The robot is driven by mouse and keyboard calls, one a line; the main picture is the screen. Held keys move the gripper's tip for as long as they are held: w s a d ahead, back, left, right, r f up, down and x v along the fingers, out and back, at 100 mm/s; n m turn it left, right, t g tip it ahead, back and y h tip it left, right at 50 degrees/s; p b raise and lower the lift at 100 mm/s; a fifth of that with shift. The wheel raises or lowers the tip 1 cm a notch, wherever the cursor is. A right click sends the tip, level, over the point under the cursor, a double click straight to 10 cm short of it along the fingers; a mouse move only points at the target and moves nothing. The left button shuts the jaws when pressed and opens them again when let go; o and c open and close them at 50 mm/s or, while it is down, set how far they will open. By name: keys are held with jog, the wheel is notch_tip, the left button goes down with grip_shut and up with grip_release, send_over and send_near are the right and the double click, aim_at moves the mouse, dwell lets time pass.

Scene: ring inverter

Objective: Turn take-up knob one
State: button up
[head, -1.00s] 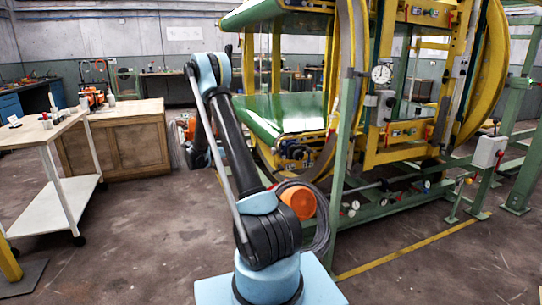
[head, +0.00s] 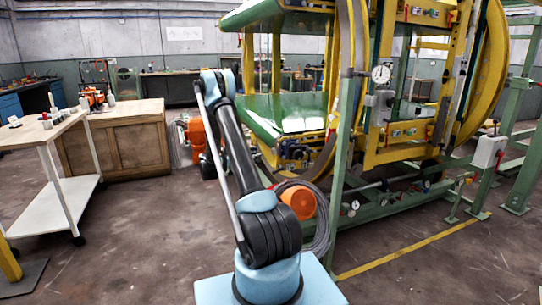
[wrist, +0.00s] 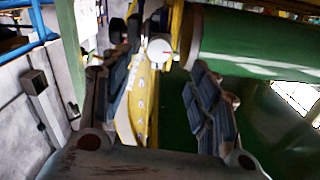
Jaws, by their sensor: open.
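My gripper (wrist: 163,66) is open in the wrist view, with its dark padded fingers spread apart and nothing held between them. Beyond the fingers, a white round face (wrist: 160,51) with a small red mark stands at a yellow beam (wrist: 146,100). I cannot tell whether it is a gauge or a knob. In the head view, small red and white knobs (head: 351,207) sit along the low green rail of the ring machine (head: 365,155). I cannot tell which is take-up knob one. My gripper is hidden behind my arm in the head view.
A green rounded part (wrist: 250,45) lies close to the right finger in the wrist view. An orange drum (head: 298,203) and coiled cable stand beside my arm. A white dial gauge (head: 381,74) is on the machine. A wooden cabinet (head: 115,140) and open floor lie left.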

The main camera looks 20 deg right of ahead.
aim_at(272, 152)
jog(key=d, duration=0.9)
jog(key=shift+w+d, duration=0.15)
jog(key=shift+w, duration=0.05)
jog(key=shift+c, duration=0.6)
jog(key=c, duration=1)
jog(key=shift+o, duration=0.3)
jog(key=shift+d, duration=0.1)
